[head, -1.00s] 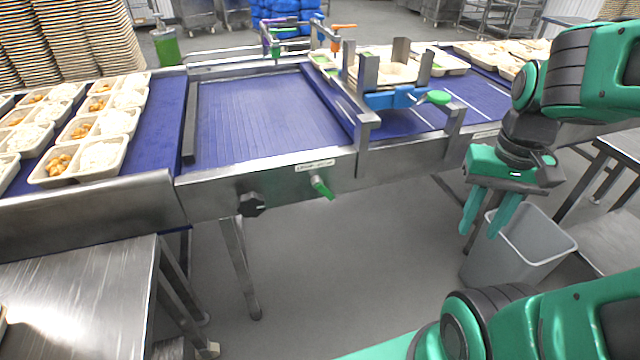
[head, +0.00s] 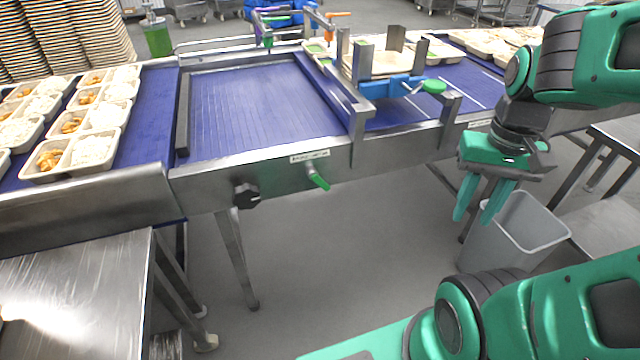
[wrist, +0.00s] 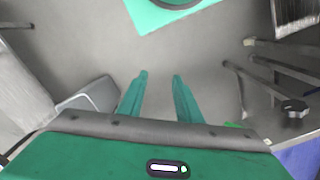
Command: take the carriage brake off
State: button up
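A small green lever (head: 318,178) sticks out from the steel front rail, tilted down to the right, just below a white label (head: 310,156) too small to read. I take it for the carriage brake. A blue clamp-like part with a green knob (head: 433,86) sits on the carriage frame (head: 357,115) above the belt. My gripper (head: 474,218) hangs pointing down, to the right of the lever and apart from it. In the wrist view its two fingers (wrist: 158,80) are spread with nothing between them. A sliver of green (wrist: 236,125) shows there beside my gripper's body, possibly the lever.
A black knob (head: 246,196) is on the rail left of the lever. A grey bin (head: 515,235) stands below my gripper. A steel table (head: 75,275) is at the lower left. Food trays (head: 92,150) line the left belt.

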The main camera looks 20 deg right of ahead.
jog(key=shift+s+r, duration=0.25)
jog(key=shift+s, duration=0.15)
jog(key=c, duration=0.5)
jog(key=shift+w+r, duration=0.1)
jog(key=shift+w, duration=0.1)
grip_shut()
jog(key=shift+w+a+f+n+t+y, duration=0.65)
jog(key=shift+w+a+f+n, duration=0.65)
jog(key=shift+w, duration=4.4)
jog(key=shift+w+a+f+n+t+y, duration=0.65)
jog(key=shift+w+a+f+n, duration=0.6)
jog(key=shift+w, duration=4.4)
jog(key=shift+w+a+f+n+t+y, duration=0.6)
jog(key=shift+w+a+f+n, duration=0.65)
jog(key=shift+w, duration=4.45)
jog(key=shift+d+f+m, duration=0.25)
jog(key=shift+m, duration=0.05)
